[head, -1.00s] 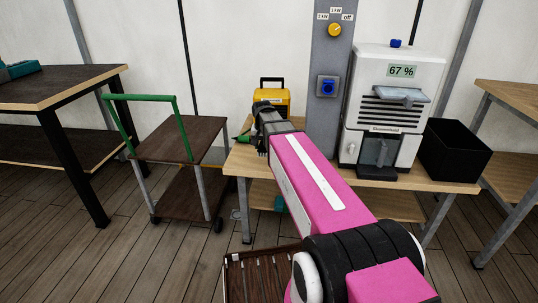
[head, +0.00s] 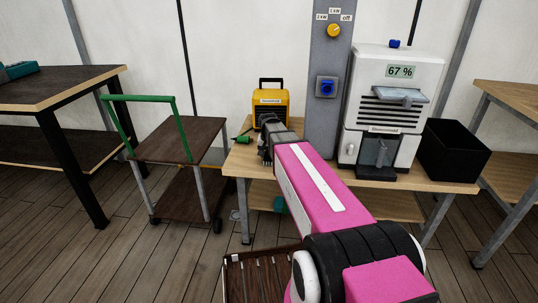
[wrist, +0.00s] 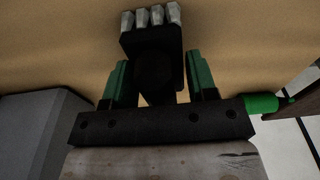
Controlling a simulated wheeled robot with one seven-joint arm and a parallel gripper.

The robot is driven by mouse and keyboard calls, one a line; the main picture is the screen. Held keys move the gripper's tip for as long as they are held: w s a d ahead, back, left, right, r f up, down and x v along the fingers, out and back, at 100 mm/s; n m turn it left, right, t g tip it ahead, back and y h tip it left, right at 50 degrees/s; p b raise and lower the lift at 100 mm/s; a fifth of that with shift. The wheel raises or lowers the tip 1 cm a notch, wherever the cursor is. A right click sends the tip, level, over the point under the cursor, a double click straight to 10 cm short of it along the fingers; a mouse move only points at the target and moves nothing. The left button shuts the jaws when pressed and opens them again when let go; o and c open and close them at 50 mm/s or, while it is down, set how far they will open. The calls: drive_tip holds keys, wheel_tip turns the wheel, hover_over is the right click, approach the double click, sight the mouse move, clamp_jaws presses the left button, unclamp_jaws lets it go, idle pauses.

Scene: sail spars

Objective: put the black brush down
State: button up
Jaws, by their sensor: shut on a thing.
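My gripper (wrist: 158,82) has green fingers. They are shut on the black brush (wrist: 152,48), whose pale grey bristle tufts stick out at the top of the wrist view. In the head view my gripper (head: 267,150) is over the left end of the wooden workbench (head: 238,163), in front of the yellow heater. The brush is mostly hidden there by my arm and gripper. The tan bench top fills the background of the wrist view behind the brush. I cannot tell whether the brush touches it.
A green-handled tool (head: 243,139) lies left of my gripper on the bench. The yellow heater (head: 270,103) stands behind, the grey post (head: 327,120) and white machine (head: 390,105) to the right. A black bin (head: 455,150) is farther right. A cart (head: 180,138) stands left.

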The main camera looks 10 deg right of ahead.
drive_tip(key=shift+f, duration=0.1)
drive_tip(key=o, duration=1)
drive_tip(key=r, duration=0.4)
drive_tip(key=s+r, duration=0.1)
drive_tip(key=r, duration=0.7)
drive_tip(key=shift+s+a, duration=0.2)
drive_tip(key=shift+a, duration=0.05)
drive_tip(key=s+f+n, duration=0.1)
drive_tip(key=s+f, duration=0.5)
drive_tip(key=s+f+n+g, duration=0.1)
drive_tip(key=s+f, duration=0.5)
drive_tip(key=s, duration=0.1)
drive_tip(key=s+f+n, duration=0.1)
drive_tip(key=s+f, duration=0.5)
drive_tip(key=s, duration=0.1)
drive_tip(key=shift+d+f+n, duration=0.2)
drive_tip(key=shift+f+n, duration=0.1)
